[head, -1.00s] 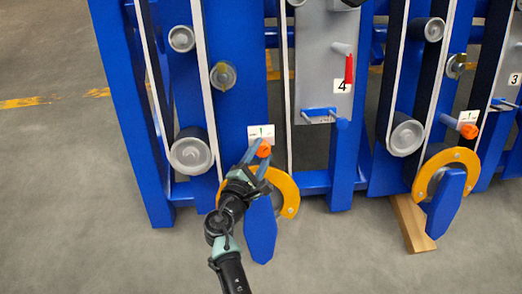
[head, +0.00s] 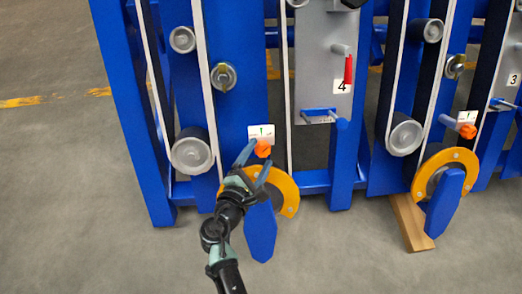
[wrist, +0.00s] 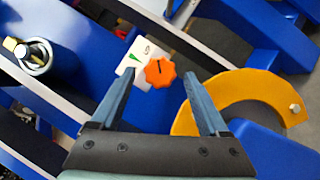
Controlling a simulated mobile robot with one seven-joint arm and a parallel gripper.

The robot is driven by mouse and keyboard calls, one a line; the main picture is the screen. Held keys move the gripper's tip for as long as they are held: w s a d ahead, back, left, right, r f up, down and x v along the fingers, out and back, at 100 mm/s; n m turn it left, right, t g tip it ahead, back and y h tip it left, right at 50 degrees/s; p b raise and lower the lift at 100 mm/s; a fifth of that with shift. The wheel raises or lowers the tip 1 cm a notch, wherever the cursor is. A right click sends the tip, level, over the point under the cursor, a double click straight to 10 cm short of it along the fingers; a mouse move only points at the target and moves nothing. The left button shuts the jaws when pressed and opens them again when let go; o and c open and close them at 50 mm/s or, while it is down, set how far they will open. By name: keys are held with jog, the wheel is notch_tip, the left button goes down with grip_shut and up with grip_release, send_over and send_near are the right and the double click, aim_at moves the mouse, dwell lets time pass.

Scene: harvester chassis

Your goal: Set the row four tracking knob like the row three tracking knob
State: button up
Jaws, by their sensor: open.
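The row four tracking knob (head: 263,148) is orange, on the blue frame just under a white label card (head: 261,132). In the wrist view the orange knob (wrist: 160,72) has a scalloped edge and a dark pointer line; its card (wrist: 138,56) carries a green wedge mark. My gripper (head: 257,156) is open. Its fingertips are in front of the knob, one on each side in the wrist view, with visible gaps; I see no contact. The row three tracking knob (head: 467,131) is orange, at the right under its own card (head: 459,118); its pointer is too small to read.
A yellow ring guard (head: 288,190) and a blue paddle-shaped plate (head: 261,232) are close below the row four knob. White belts and rollers (head: 191,152) stand to its left. A wooden block (head: 411,222) is on the floor at right. Floor in front is clear.

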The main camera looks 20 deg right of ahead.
jog(key=p+v, duration=0.3)
jog(key=v, duration=0.8)
jog(key=shift+s+p, duration=0.15)
jog(key=shift+p, duration=0.25)
jog(key=shift+f, duration=0.1)
